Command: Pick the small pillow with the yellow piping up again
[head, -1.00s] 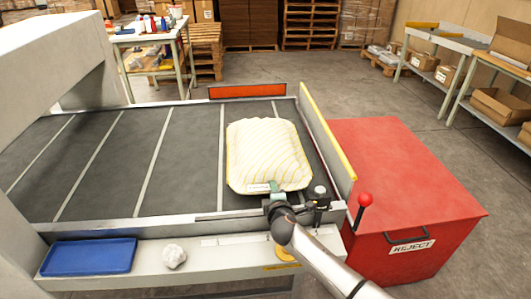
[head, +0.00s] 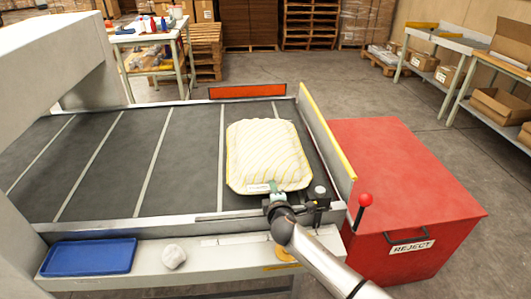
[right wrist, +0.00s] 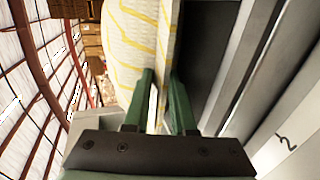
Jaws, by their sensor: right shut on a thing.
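The small pillow (head: 268,153), white with yellow stripes and yellow piping, lies at the right end of the dark conveyor belt in the head view. My right gripper (head: 273,189) is at the pillow's near edge, shut on it. In the right wrist view the two green fingers (right wrist: 163,100) stand on either side of the edge of the pillow (right wrist: 138,35). I cannot tell whether the near edge is raised off the belt. My left gripper is not in view.
The belt (head: 110,170) is bare left of the pillow. A yellow-topped side guard (head: 327,133) borders it on the right, before the red reject bin (head: 410,190). A blue tray (head: 90,256) and a white wad (head: 173,257) lie on the front ledge. A red-knobbed lever (head: 365,199) stands near my right arm.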

